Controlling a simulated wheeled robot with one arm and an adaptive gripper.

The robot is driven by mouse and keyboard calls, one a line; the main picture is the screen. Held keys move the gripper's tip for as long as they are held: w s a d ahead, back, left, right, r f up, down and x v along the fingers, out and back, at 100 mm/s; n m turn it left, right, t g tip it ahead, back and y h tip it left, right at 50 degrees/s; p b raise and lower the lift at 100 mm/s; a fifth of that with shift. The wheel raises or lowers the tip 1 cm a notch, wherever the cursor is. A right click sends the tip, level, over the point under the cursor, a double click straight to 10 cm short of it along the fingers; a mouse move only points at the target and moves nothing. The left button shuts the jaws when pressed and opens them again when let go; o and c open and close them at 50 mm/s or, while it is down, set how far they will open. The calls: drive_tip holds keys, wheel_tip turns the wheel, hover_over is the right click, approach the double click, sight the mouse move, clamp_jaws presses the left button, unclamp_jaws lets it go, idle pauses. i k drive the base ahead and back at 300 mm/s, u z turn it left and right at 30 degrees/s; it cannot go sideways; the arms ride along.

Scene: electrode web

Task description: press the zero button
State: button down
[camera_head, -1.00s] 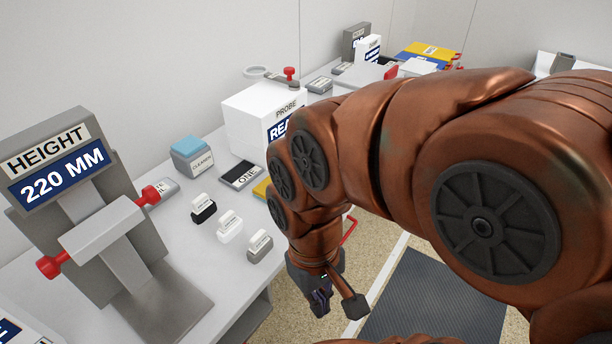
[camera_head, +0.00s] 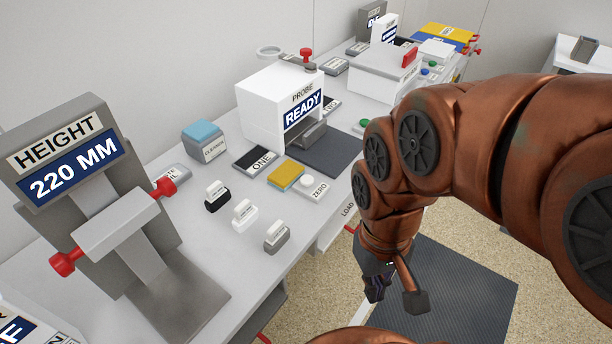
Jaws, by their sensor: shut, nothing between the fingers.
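The zero button is a small round white cap (camera_head: 307,180) on a pale block labelled ZERO (camera_head: 314,190), near the front edge of the bench. It sits just right of a yellow pad (camera_head: 286,175) and in front of the white PROBE box (camera_head: 284,108), whose screen reads READY. My gripper (camera_head: 390,292) hangs below and to the right of the button, out past the bench edge and over the floor. It is shut and empty, pointing down, apart from the button. My arm hides part of the bench's right side.
A grey height stand (camera_head: 98,180) reading 220 MM fills the left. Black, white and grey stamp-like blocks (camera_head: 243,213) stand along the bench front. A ONE pad (camera_head: 256,160) and a blue-topped cleaner block (camera_head: 203,140) lie behind. A dark floor mat (camera_head: 455,290) is at right.

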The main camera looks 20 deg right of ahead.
sight(307, 181)
drive_tip(key=u, duration=3.45)
drive_tip(key=k, duration=1.3)
drive_tip(key=z, duration=0.45)
